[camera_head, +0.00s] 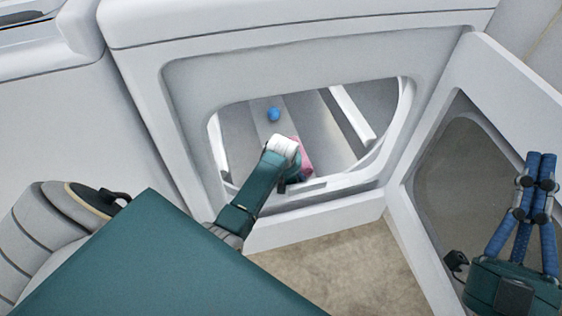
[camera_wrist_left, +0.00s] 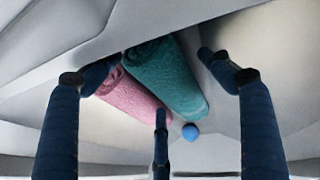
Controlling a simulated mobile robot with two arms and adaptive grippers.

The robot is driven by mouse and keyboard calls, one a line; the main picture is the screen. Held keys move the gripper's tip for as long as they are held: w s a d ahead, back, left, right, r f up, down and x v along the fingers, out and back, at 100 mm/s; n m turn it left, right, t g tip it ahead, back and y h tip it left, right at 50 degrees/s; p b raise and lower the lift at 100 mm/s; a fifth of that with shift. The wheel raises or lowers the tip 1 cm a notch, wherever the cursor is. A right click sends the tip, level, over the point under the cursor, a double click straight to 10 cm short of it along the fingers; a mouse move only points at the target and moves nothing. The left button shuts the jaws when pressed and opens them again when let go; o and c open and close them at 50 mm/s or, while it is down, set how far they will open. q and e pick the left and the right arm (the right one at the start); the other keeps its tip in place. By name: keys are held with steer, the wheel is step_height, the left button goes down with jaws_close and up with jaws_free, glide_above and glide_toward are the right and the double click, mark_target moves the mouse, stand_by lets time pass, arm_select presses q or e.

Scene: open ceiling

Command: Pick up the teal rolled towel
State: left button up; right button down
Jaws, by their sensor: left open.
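The teal rolled towel (camera_wrist_left: 165,78) lies in the drum of a front-loading machine, beside and touching a pink rolled towel (camera_wrist_left: 135,98). The teal towel is not clearly visible in the head view, where the pink one (camera_head: 304,158) shows partly behind my left wrist. My left gripper (camera_wrist_left: 160,82) is open, its blue fingers spread in front of both towels. It holds nothing.
A blue ball (camera_head: 274,114) lies in the drum beyond the towels; it also shows in the left wrist view (camera_wrist_left: 190,131). The machine's white opening rim (camera_head: 192,140) surrounds my left arm. Its open door (camera_head: 420,180) stands at the right, behind my right gripper.

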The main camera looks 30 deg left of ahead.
arm_select(q)
steer(key=shift+c, duration=0.5)
steer(key=c, duration=0.9)
steer(key=shift+r, duration=0.15)
